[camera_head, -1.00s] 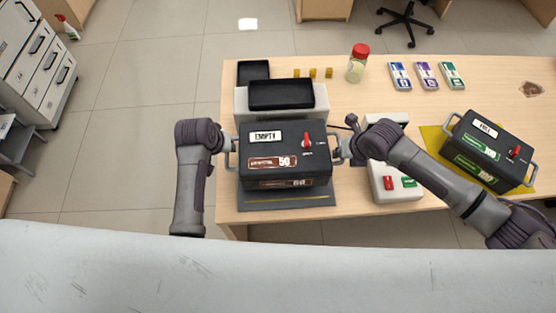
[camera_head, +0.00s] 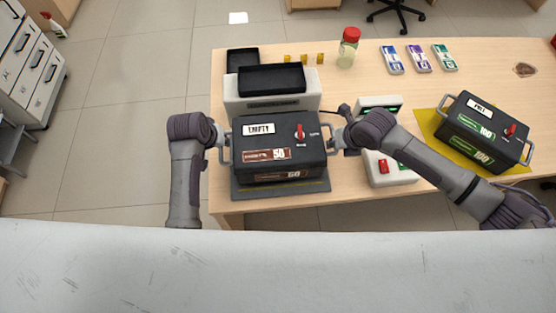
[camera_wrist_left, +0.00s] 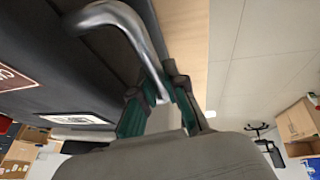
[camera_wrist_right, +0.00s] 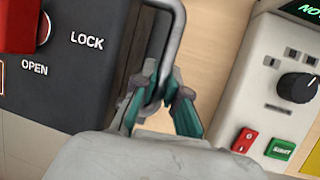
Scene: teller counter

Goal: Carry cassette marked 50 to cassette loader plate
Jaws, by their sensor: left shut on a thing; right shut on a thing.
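The cassette marked 50 (camera_head: 245,152) is a black box with brown 50 labels, a white EMPTY label and a red knob. It is level, over the dark grey loader plate (camera_head: 282,192), whose front strip shows below it. I cannot tell whether they touch. My left gripper (camera_head: 221,136) is shut on its left handle, which also shows in the left wrist view (camera_wrist_left: 133,28). My right gripper (camera_head: 337,138) is shut on its right handle, seen in the right wrist view (camera_wrist_right: 175,35) beside the LOCK and OPEN marks. The cassette hides most of the plate.
A light grey machine (camera_head: 229,102) with a black tray (camera_head: 271,79) stands behind the cassette. A control box (camera_head: 394,177) with red and green buttons is close on the right. A cassette marked 100 (camera_head: 483,132) sits on a yellow mat (camera_head: 429,126). A red-lidded jar (camera_head: 347,50) stands behind.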

